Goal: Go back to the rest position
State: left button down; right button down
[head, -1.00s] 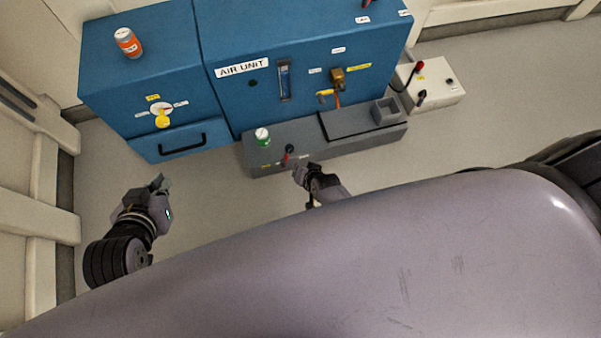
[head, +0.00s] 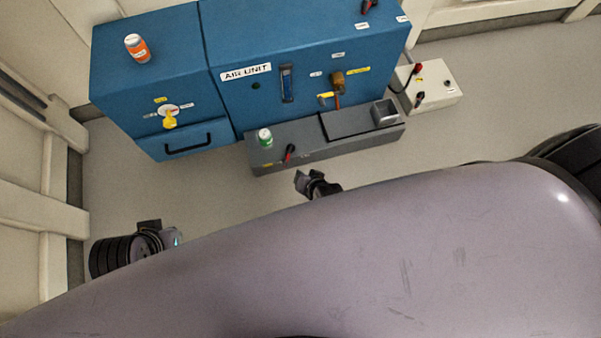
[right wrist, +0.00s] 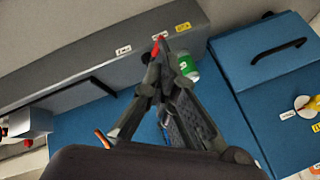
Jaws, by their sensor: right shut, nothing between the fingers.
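My right gripper (head: 303,181) is shut and empty in front of the grey bench, apart from it in the head view. In the right wrist view its fingertips (right wrist: 157,58) meet, and the red-handled lever (right wrist: 159,46) shows just beyond them.
The blue air unit (head: 235,103) stands behind the grey bench (head: 315,147). A green can (head: 264,138) is on the bench, and an orange can (head: 137,48) is on the blue cabinet. A white box (head: 436,91) is at the right. Clear floor (head: 205,190) lies between my arms.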

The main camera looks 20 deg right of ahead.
dwell(0.3)
